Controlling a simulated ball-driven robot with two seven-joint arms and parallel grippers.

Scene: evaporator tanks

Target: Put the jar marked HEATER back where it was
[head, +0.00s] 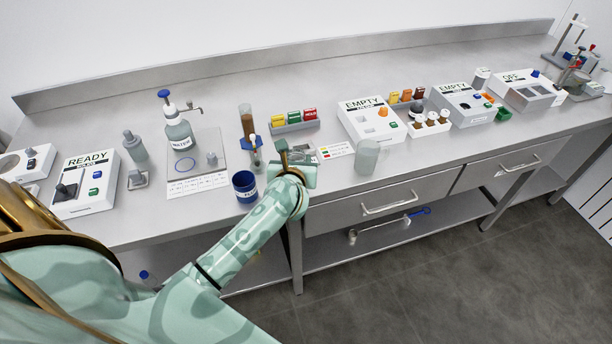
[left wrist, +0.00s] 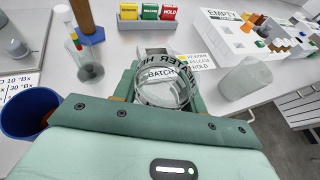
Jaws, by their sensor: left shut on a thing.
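A clear glass jar (left wrist: 164,88) with dark lettering around its rim, partly readable as "...TER H...", sits between the fingers of my left gripper (left wrist: 160,78) in the left wrist view. The gripper is shut on it. I cannot tell whether the jar touches the bench. My right gripper is not in view.
A frosted jar (head: 367,158) stands to the right, near the bench's front edge. White EMPTY stations (head: 357,130) are farther right; the READY station (head: 84,190) is at left.

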